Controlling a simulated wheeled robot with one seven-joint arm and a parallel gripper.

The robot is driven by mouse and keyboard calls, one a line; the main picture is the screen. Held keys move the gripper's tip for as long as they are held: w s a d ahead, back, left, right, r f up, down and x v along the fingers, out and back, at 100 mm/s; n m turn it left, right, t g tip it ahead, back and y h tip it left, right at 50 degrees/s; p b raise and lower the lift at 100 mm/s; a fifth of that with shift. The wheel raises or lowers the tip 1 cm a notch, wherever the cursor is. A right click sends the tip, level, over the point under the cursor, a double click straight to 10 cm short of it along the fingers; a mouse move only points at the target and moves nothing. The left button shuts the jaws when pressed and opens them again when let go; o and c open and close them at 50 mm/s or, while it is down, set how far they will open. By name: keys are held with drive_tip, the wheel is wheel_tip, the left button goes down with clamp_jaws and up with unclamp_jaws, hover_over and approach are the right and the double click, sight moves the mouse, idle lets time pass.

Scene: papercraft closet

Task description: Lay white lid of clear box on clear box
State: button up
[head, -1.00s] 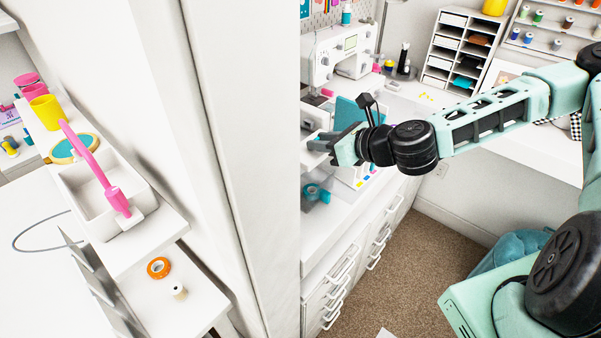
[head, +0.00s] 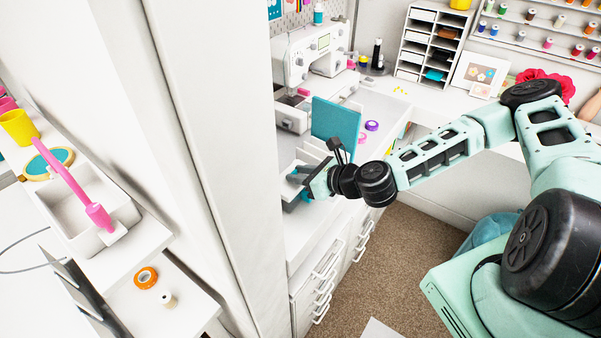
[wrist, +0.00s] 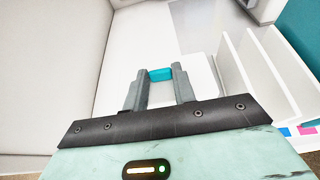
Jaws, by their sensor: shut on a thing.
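My gripper (head: 308,184) is over the white counter beside the closet panel. In the wrist view its two grey fingers (wrist: 159,86) are shut on a flat white piece with rounded corners, which I take to be the white lid (wrist: 200,76). The lid also shows in the head view as a pale edge (head: 290,186) at the fingers. A teal object (wrist: 160,74) shows between the fingertips; I cannot tell its distance from the lid. A faint grey see-through patch (wrist: 202,24) lies farther along the counter; I cannot tell whether it is the clear box.
White upright dividers (wrist: 262,75) stand close to the right of my gripper. A teal board (head: 336,122) stands behind it, and a sewing machine (head: 305,65) farther back. The tall closet panel (head: 215,130) is close on the left.

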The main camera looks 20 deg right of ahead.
drive_tip(key=shift+f, duration=0.15)
drive_tip(key=o, duration=1)
